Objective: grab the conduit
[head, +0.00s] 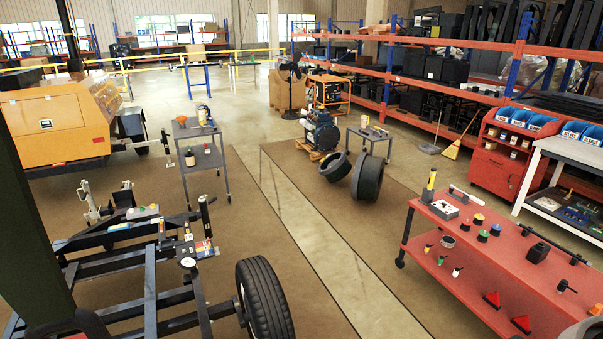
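I cannot pick out the conduit with certainty. A long thin black rod (553,246) lies on the top of the red cart (476,250) at the right, and a shorter pale rod (467,195) lies near the cart's far end. Neither is clear enough to name as the conduit. Neither of my grippers shows in the head view. Only rounded grey parts, which may be mine, show at the bottom left and bottom right edges.
A black trailer frame with a tire (265,300) fills the lower left. A grey cart (198,155) stands behind it, and two loose tires (368,178) stand mid-floor. A red tool cabinet (496,165) and white bench are at right. The floor left of the red cart is clear.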

